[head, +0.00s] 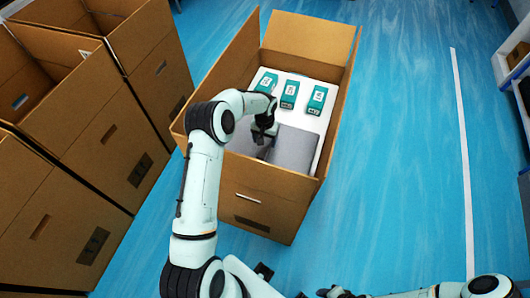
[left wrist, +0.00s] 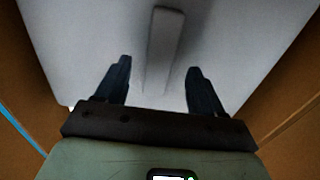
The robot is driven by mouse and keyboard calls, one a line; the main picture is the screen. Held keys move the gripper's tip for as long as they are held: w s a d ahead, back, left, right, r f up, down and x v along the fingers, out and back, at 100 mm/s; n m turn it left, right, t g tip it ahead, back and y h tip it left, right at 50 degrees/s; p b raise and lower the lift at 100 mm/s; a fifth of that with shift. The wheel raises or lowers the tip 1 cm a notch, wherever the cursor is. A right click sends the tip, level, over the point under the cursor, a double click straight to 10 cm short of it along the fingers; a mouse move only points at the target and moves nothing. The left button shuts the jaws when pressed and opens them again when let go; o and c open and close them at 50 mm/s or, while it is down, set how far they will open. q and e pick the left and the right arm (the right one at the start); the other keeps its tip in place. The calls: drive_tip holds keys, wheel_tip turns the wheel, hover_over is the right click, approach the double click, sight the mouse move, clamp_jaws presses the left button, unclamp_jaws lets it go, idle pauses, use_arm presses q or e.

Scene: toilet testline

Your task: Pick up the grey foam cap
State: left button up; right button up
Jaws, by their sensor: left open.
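The grey foam cap (head: 294,150) lies inside the open cardboard box (head: 262,203), in the near part of it. My left gripper (head: 262,154) reaches down into the box over the left part of the cap, and my arm hides some of it. In the left wrist view the two fingers (left wrist: 158,78) are open and apart, with a pale grey surface (left wrist: 85,45) in front of them. A raised narrow ridge (left wrist: 164,50) on that surface runs toward the gap between the fingers. Contact cannot be told. My right gripper (head: 337,293) shows only partly at the bottom edge.
Three green-and-white packs (head: 289,94) sit on white foam (head: 304,87) in the far part of the box. The box flaps stand up around it. Other open cartons (head: 90,110) stand close at the left. Blue floor (head: 405,150) is clear at the right, before a shelf.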

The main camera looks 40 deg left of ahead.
use_arm(q)
wheel_tip(320, 180, down, 2)
drive_tip(key=shift+w+f, duration=0.1)
drive_tip(key=shift+f, duration=0.15)
use_arm(e)
drive_tip(key=shift+w+r, duration=0.2)
use_arm(q)
clamp_jaws()
drive_tip(key=shift+r, duration=0.15)
wheel_tip(320, 180, up, 28)
drive_tip(key=p, duration=0.1)
use_arm(e)
drive_tip(key=shift+w+r, duration=0.7)
drive_tip(key=shift+r, duration=0.2)
